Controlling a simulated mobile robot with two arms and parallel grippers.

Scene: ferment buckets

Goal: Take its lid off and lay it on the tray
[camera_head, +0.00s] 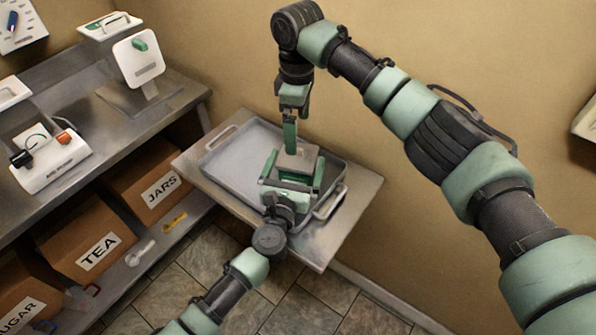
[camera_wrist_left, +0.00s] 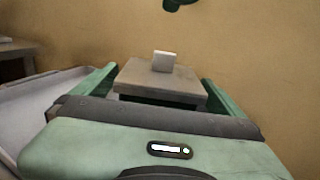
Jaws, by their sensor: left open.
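A grey, square lid (camera_head: 298,159) with a small pale knob lies over the right part of the grey metal tray (camera_head: 234,171). It also shows in the left wrist view (camera_wrist_left: 150,76), flat and level. My left gripper (camera_head: 293,170) is open, with one green finger on each side of the lid; whether they touch it I cannot tell. What lies directly under the lid is hidden. My right gripper (camera_head: 291,135) points down just behind the lid, seen edge-on, so its jaw opening does not show. No bucket is clearly visible.
The tray stands on a small metal table (camera_head: 340,222) against the wall. At left, a workbench (camera_head: 115,120) carries a scale-like device (camera_head: 50,160) and a white display (camera_head: 139,58). Boxes marked JARS (camera_head: 150,180) and TEA (camera_head: 88,238) sit below. The tray's left part is empty.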

